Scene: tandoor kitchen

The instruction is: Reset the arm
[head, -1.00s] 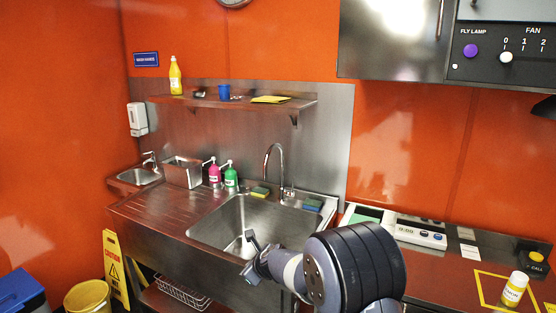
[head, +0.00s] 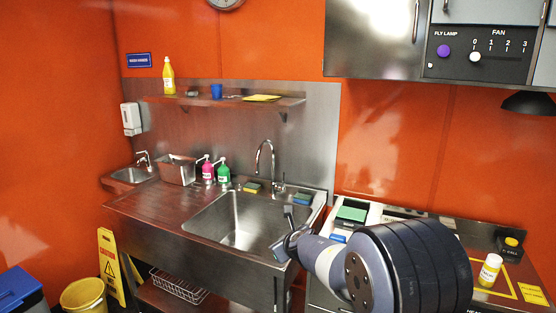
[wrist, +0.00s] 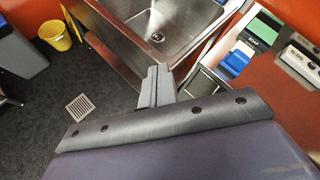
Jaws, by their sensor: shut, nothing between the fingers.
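My gripper (head: 287,228) is in front of the right part of the steel sink (head: 243,222) in the head view, with my grey and black arm reaching in from the lower right. In the wrist view my gripper's fingers (wrist: 156,84) are together with nothing between them. They point toward the sink (wrist: 165,22), and floor and the counter's front show around them.
A yellow caution sign (head: 110,266) and yellow bucket (head: 84,295) stand on the floor at left. A tap (head: 265,160) rises behind the sink. A floor drain (wrist: 81,107) and open floor lie left of my gripper.

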